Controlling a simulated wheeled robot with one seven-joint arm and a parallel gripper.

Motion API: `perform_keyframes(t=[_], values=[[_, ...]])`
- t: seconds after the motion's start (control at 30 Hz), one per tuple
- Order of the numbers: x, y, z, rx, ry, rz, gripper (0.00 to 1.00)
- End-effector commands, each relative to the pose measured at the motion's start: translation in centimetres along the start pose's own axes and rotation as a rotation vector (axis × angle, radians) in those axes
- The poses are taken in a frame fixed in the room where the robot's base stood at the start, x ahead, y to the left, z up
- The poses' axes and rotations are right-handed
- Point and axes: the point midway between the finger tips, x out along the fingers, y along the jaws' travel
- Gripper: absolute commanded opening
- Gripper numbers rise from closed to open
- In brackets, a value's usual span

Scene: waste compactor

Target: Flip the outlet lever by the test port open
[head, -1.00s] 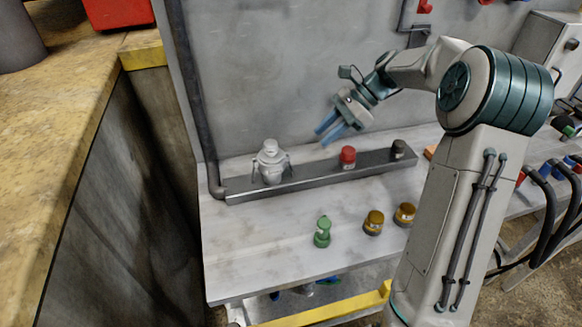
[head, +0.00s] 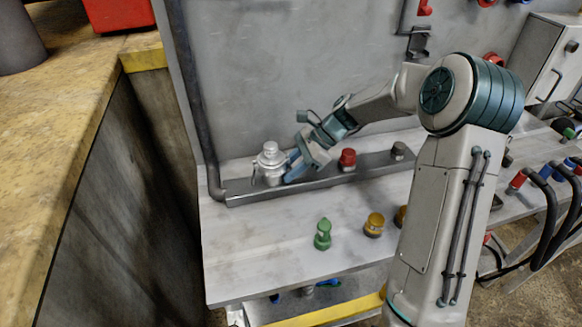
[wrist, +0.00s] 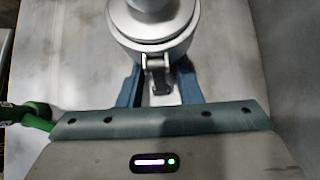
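A silver fitting with a domed cap (head: 270,160) stands upright at the left end of the metal rail. In the wrist view its round body (wrist: 152,25) fills the top middle, and a short grey lever (wrist: 158,76) hangs from a hinge on its near side. My gripper (head: 292,166) is at the fitting's right side, tilted down to the left. In the wrist view, my gripper (wrist: 159,88) is open, with one blue finger on each side of the lever. The fingertips are partly hidden by the fitting, and I cannot tell whether they touch it.
A red-capped fitting (head: 348,159) and a dark one (head: 398,150) stand on the rail (head: 325,178) to the right. Green (head: 322,234) and amber (head: 374,224) fittings stand on the bench in front. A grey wall rises behind, with a vertical pipe (head: 190,90) at left.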

Motion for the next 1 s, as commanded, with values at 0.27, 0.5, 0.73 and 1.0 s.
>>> perform_keyframes(t=[0.27,0.5,0.73,1.0], values=[[0.0,0.0,0.0,0.000,0.000,0.000,0.00],[-0.2,0.0,0.1,0.000,0.014,-0.001,0.00],[-0.6,0.0,0.2,-0.003,0.103,0.000,0.00],[-1.3,0.0,0.2,-0.007,0.321,0.001,0.00]])
